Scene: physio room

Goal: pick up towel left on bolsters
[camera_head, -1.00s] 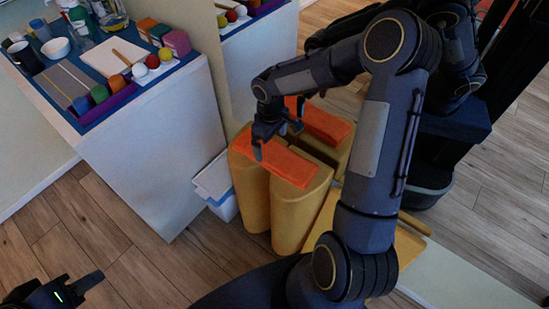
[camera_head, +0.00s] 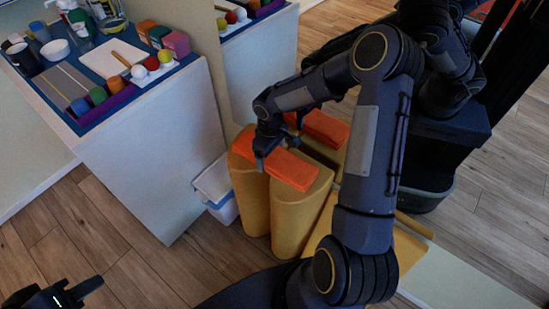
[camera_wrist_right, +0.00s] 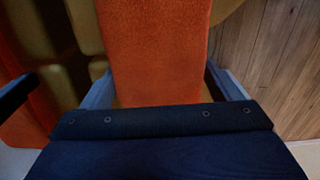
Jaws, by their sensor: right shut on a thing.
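The orange towel (camera_head: 293,169) lies folded along the tops of the yellow bolsters (camera_head: 292,215), which stand upright on the floor. My right gripper (camera_head: 268,154) is down at the towel's left part and shut on it. In the right wrist view the towel (camera_wrist_right: 158,55) runs between the two fingers, one on each side. The gripper covers part of the towel's far end. My left gripper (camera_head: 78,290) is empty at the bottom left corner, far from the towel; its jaw opening is unclear.
A white cabinet (camera_head: 150,150) with cups, balls and blocks on top stands left of the bolsters. A white-and-blue bin (camera_head: 216,190) sits between them. A mirror behind repeats the towel, bolsters and my arm. Wooden floor (camera_head: 120,245) is clear at the lower left.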

